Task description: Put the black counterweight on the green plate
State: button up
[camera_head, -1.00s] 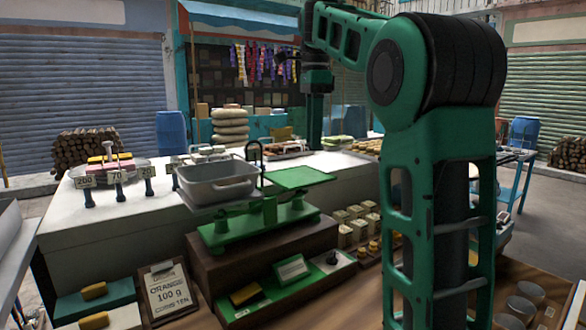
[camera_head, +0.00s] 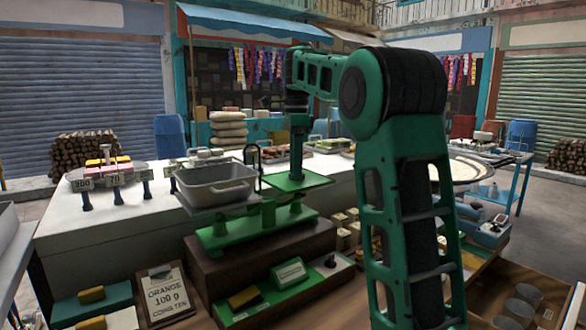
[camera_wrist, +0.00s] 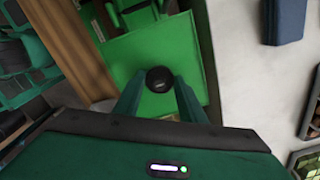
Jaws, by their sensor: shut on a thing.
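The black counterweight (camera_wrist: 159,79) is a small round dark piece between my fingertips in the wrist view. My gripper (camera_wrist: 158,90) is shut on it. The green plate (camera_wrist: 140,58) lies beneath and around it in that view. In the head view the green plate (camera_head: 315,182) is the flat square right pan of the green balance scale (camera_head: 250,228).
A grey tub (camera_head: 216,184) sits on the scale's left pan, with a thin dark hook post beside it. The scale stands on a brown wooden block (camera_head: 270,254). An orange-price sign (camera_head: 167,296) is in front.

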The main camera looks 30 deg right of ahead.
jog(key=o, duration=1.2)
notch_tip(320, 180, up, 12)
jog(key=s+a+f+n, duration=0.1)
jog(key=s+f+n, duration=0.4)
jog(key=s+f, duration=0.6)
jog(key=s+a+f+n, duration=0.2)
jog(key=s+f+n, duration=0.4)
jog(key=s+f, duration=0.6)
jog(key=s+a+f+n, duration=0.2)
jog(key=s+f+n, duration=0.3)
jog(key=s+f, duration=0.7)
jog(key=shift+s+f+n, duration=0.1)
jog(key=shift+s+n, duration=0.2)
jog(key=shift+s, duration=0.4)
